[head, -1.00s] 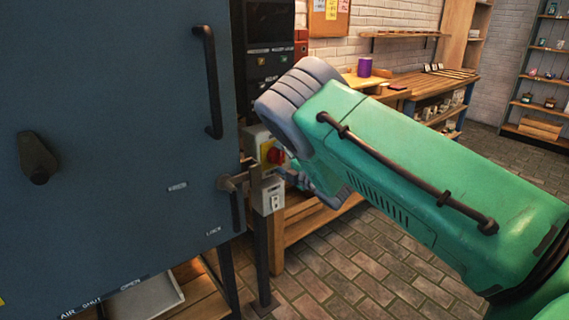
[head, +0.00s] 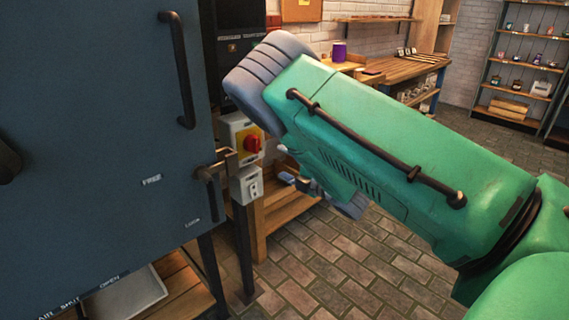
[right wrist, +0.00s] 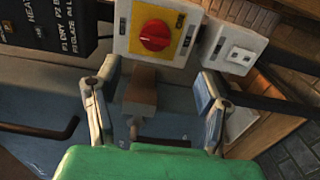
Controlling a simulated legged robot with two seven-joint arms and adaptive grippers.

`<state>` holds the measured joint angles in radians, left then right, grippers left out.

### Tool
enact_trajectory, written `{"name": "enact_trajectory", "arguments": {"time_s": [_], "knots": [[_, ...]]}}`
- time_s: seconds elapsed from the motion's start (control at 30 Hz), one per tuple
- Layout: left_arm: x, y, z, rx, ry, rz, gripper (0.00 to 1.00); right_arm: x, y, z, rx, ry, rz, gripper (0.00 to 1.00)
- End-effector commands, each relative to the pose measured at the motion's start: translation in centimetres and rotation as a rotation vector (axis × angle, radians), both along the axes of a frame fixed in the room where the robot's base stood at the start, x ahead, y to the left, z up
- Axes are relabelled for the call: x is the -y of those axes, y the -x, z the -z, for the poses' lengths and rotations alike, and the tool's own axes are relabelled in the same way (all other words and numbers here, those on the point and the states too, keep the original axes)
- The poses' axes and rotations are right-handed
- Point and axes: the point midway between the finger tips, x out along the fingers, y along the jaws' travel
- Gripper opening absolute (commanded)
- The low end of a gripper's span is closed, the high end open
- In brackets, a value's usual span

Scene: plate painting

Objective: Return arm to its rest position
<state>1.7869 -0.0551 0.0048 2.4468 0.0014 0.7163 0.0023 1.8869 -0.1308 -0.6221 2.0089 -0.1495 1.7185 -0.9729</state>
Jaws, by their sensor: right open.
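My green right arm reaches in from the right in the head view. My right gripper (head: 294,181) is small and partly hidden under the forearm there, just right of the switch boxes. The right wrist view shows my right gripper (right wrist: 157,88) open, with its two blue-tipped fingers apart and nothing held between them. Beyond them are a red rotary knob (right wrist: 155,35) on a yellow plate and a brown latch block (right wrist: 140,92). The red knob also shows in the head view (head: 252,145). My left gripper is not in view.
A large blue-grey cabinet door (head: 90,120) with a dark handle (head: 178,70) fills the left. A small white switch box (head: 247,185) sits below the knob. A wooden workbench (head: 400,75) and shelves (head: 515,60) stand behind. Brick floor (head: 330,270) is clear below the arm.

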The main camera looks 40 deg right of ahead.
Motion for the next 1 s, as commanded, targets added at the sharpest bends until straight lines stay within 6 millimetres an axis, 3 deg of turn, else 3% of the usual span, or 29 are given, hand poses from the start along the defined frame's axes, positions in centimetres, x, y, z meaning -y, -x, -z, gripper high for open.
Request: {"name": "enact_trajectory", "arguments": {"time_s": [0.37,0.47,0.57,0.67,0.8,0.9,1.0], "knots": [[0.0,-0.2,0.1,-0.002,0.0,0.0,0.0,0.0,0.1,0.2,-0.008,-0.008,0.005,0.63],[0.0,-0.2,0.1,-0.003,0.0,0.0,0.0,-0.1,0.9,2.3,-0.07,-0.078,0.044,0.63],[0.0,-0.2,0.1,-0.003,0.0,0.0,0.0,-0.5,3.1,6.8,-0.212,-0.236,0.139,0.63],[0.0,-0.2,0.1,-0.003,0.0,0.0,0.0,-1.7,7.2,12.6,-0.404,-0.451,0.285,0.63],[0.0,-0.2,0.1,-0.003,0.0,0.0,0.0,-4.9,14.8,19.7,-0.674,-0.736,0.524,0.63],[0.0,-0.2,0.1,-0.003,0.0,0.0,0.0,-7.9,20.8,23.1,-0.852,-0.9,0.706,0.63],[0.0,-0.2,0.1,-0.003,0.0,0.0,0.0,-10.9,26.7,25.1,-1.006,-1.023,0.885,0.63]]}}
